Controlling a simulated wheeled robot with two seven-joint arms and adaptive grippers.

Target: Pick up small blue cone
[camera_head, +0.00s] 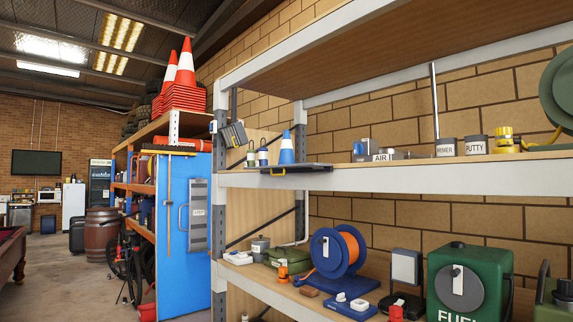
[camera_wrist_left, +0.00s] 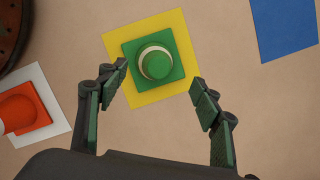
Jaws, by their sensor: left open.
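My left gripper (camera_wrist_left: 160,75) shows only in the left wrist view. It is open and empty, with its fingers on either side of a green cone (camera_wrist_left: 156,63) seen from above. That green cone has a pale band and a square base, and sits on a yellow square (camera_wrist_left: 149,97). No blue cone shows in the left wrist view. My right gripper is in neither view.
In the wrist view, an orange cone (camera_wrist_left: 18,113) lies left and a flat blue sheet (camera_wrist_left: 284,27) lies upper right. In the head view, the upper shelf (camera_head: 400,179) holds tins and the lower one a blue reel (camera_head: 335,254) and green fuel box (camera_head: 470,282).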

